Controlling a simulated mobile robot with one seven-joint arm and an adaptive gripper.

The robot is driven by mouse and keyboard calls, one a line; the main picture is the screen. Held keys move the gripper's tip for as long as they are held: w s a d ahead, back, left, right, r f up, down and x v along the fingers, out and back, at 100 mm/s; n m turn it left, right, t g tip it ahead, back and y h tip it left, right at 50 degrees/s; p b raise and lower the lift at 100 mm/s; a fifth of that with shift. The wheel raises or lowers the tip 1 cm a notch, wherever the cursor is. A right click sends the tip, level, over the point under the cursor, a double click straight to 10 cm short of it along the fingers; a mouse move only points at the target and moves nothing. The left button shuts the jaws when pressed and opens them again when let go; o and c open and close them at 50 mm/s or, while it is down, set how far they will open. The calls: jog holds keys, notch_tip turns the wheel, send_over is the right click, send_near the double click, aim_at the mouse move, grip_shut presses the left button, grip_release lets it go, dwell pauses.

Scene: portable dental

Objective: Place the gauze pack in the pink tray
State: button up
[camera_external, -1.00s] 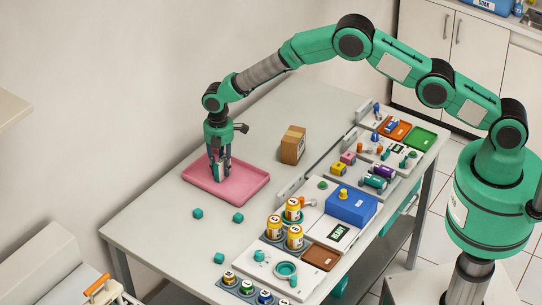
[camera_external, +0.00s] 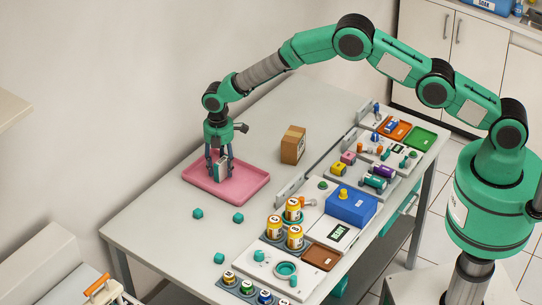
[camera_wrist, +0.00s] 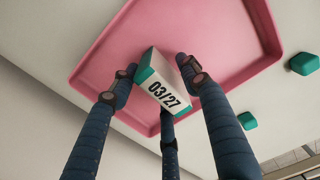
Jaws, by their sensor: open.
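The gauze pack is a small white box with teal ends and "03/27" printed on its side. In the wrist view the gauze pack (camera_wrist: 163,90) stands tilted in the picture over the pink tray (camera_wrist: 110,45), between my fingers. In the external view the pink tray (camera_external: 248,184) lies on the far left part of the table, and the gauze pack (camera_external: 221,171) shows among my fingers within the tray's outline. My gripper (camera_external: 219,168) points down into the tray with its fingers spread around the pack. Whether the pack's base touches the tray floor is hard to see.
A brown cardboard box (camera_external: 293,145) stands right of the tray. Several small teal cubes (camera_external: 198,214) lie in front of it. Yellow-capped jars (camera_external: 294,236), a blue box (camera_external: 351,205) and sorting trays line the table's right side. The table between is clear.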

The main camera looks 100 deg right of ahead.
aim_at(220, 159)
notch_tip(220, 159, up, 11)
jog(key=shift+p, duration=0.3)
jog(key=shift+r, duration=0.45)
dwell(0.4)
